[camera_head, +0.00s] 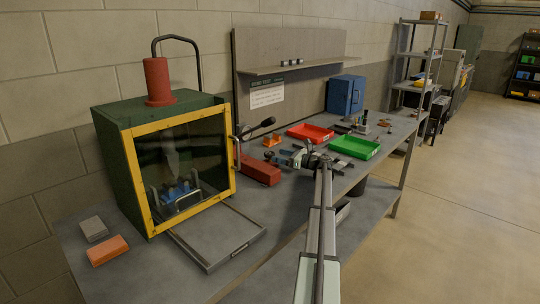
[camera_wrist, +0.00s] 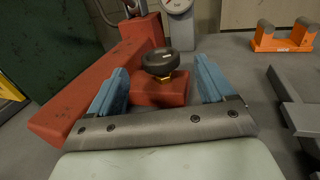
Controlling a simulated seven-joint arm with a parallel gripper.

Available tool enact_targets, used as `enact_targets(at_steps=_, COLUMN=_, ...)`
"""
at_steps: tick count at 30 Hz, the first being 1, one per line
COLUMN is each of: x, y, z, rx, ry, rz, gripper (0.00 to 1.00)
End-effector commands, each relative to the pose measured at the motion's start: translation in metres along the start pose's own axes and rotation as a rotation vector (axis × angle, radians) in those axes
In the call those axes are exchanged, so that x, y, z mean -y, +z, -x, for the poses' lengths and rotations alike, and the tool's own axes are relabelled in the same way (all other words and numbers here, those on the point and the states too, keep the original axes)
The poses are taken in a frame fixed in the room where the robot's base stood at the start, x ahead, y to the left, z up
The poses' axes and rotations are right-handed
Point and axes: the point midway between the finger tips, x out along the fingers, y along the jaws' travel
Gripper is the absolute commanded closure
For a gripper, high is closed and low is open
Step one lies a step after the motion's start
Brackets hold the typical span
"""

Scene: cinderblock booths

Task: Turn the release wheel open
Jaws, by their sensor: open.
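The release wheel, a small black round knob (camera_wrist: 161,60) with a yellow piece under it, sits on the end of a red pump body (camera_wrist: 128,72) in the wrist view. The pump body (camera_head: 260,170) lies on the bench right of the green press cabinet in the head view; the wheel is not clear there. My gripper (camera_wrist: 160,80) is open, with one blue finger on each side of the wheel and visible gaps between. The fingers look apart from the wheel. In the head view my gripper (camera_head: 290,159) is just right of the pump body.
The green cabinet with yellow-framed window (camera_head: 180,165) stands left. A red tray (camera_head: 310,132) and green tray (camera_head: 355,147) lie behind my gripper. An orange holder (camera_wrist: 285,37) stands at upper right in the wrist view. A dial gauge (camera_wrist: 178,6) is beyond the wheel.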

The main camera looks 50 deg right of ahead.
Motion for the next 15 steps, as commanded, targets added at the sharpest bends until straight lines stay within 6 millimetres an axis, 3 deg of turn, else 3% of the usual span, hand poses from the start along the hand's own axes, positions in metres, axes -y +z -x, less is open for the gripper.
enact_targets(at_steps=6, x=0.000, y=0.000, z=-0.035, rx=0.000, ry=0.002, rz=0.000, gripper=0.18)
enact_targets(at_steps=15, x=0.000, y=0.000, z=-0.058, rx=0.000, ry=0.000, rz=0.000, gripper=0.18)
